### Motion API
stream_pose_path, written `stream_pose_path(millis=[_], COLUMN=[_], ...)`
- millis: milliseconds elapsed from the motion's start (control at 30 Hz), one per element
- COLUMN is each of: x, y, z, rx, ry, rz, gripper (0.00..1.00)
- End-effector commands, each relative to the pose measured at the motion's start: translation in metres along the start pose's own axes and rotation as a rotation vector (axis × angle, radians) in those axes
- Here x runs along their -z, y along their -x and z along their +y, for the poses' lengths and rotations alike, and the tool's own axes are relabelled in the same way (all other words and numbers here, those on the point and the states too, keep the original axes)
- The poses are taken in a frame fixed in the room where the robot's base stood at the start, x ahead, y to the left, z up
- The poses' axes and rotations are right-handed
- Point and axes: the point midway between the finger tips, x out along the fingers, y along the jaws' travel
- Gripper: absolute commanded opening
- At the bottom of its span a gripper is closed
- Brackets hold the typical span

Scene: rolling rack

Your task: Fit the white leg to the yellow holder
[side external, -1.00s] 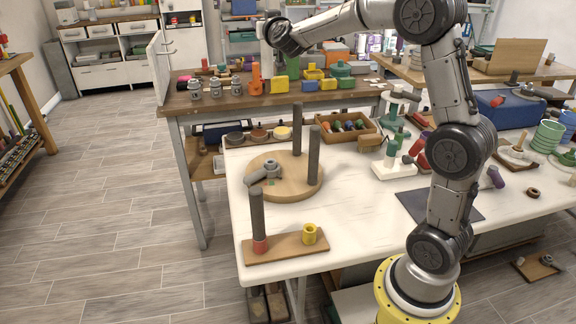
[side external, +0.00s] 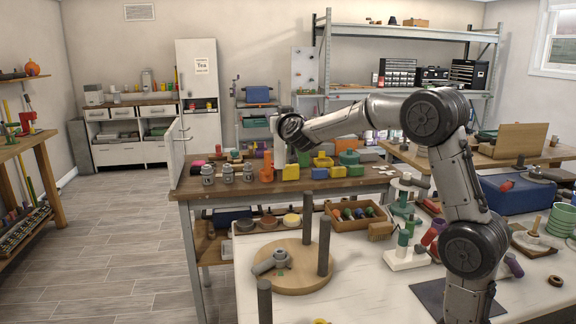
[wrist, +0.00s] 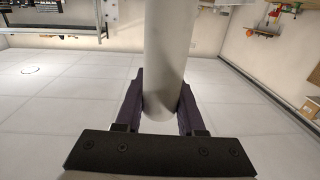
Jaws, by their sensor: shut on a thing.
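The white leg (wrist: 168,50) is a plain white cylinder, held between the two dark purple fingers of my gripper (wrist: 160,108) in the wrist view. In the side external view the leg (side external: 279,145) hangs roughly upright at the end of my arm, in front of the back bench; its lower end is hard to make out. The yellow holder (side external: 320,321) shows only as a sliver at the bottom edge of the side external view. My gripper is high above and well apart from it; the fingers are too small to see clearly there.
A round wooden base (side external: 290,284) with dark upright posts (side external: 324,247) stands on the white table (side external: 385,300). Another dark post (side external: 264,300) rises at the front left. A wooden bench (side external: 230,186) behind holds jars and coloured parts. A tray of coloured parts (side external: 356,226) lies nearby.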

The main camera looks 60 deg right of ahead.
Motion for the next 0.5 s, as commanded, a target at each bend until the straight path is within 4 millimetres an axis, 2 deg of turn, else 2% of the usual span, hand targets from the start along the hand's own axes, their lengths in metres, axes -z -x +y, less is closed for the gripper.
stream_pose_path(millis=[67,100,233,367,500], x=[0.005,0.001,-0.031,-0.067,-0.102], y=[0.001,0.002,0.016,0.051,0.099], z=[0.006,0.014,0.036,0.042,0.042], rx=[-0.025,-0.058,-0.156,-0.227,-0.275], ry=[-0.003,-0.002,0.004,0.004,0.004], rz=[0.004,0.001,-0.005,-0.004,-0.003], gripper=[0.0,0.0,0.0,0.0,0.0])
